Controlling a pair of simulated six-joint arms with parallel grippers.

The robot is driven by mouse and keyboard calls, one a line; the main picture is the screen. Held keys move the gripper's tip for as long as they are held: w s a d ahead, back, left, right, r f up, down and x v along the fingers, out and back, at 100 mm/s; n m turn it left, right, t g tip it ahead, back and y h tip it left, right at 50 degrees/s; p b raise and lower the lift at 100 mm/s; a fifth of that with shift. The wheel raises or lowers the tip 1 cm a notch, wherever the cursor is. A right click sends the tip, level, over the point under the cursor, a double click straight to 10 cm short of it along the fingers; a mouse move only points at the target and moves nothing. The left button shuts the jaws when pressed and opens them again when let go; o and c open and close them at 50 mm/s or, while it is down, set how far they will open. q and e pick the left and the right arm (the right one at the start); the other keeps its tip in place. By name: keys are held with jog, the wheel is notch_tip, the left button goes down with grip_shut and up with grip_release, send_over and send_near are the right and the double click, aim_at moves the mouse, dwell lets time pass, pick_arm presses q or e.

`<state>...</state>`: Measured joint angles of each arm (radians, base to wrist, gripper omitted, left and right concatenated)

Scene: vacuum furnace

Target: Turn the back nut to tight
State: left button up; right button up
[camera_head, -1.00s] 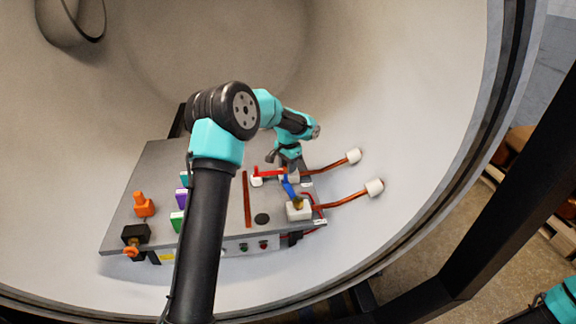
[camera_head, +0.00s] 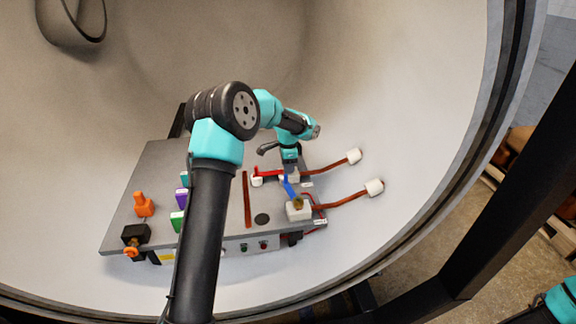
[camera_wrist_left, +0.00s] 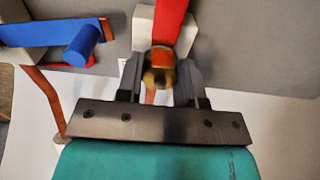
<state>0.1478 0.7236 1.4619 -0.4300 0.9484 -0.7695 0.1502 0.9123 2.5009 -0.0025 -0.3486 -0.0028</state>
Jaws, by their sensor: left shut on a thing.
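The back nut (camera_wrist_left: 158,76) is a brass-coloured nut between my left fingers in the left wrist view. My left gripper (camera_wrist_left: 160,82) is shut on it from above. In the head view my left gripper (camera_head: 289,168) points down at the back white block (camera_head: 257,182), and the nut is hidden there. A red bar (camera_head: 268,173) lies at the back block. A blue lever (camera_head: 290,188) lies just in front, near the front brass nut (camera_head: 298,203) on its white block (camera_head: 299,213). My right gripper is not in view.
The grey table (camera_head: 150,180) carries an orange part (camera_head: 143,204), a black block (camera_head: 136,234) and purple and green blocks (camera_head: 177,221). Two copper rods (camera_head: 345,201) with white ends run out to the right. The curved furnace wall (camera_head: 400,90) surrounds everything.

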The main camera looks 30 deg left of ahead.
pick_arm(q)
jog(key=o, duration=0.9)
jog(key=shift+o, duration=0.2)
jog(key=shift+r, duration=0.1)
notch_tip(320, 180, up, 17)
jog(key=shift+r, duration=0.15)
dwell(0.4)
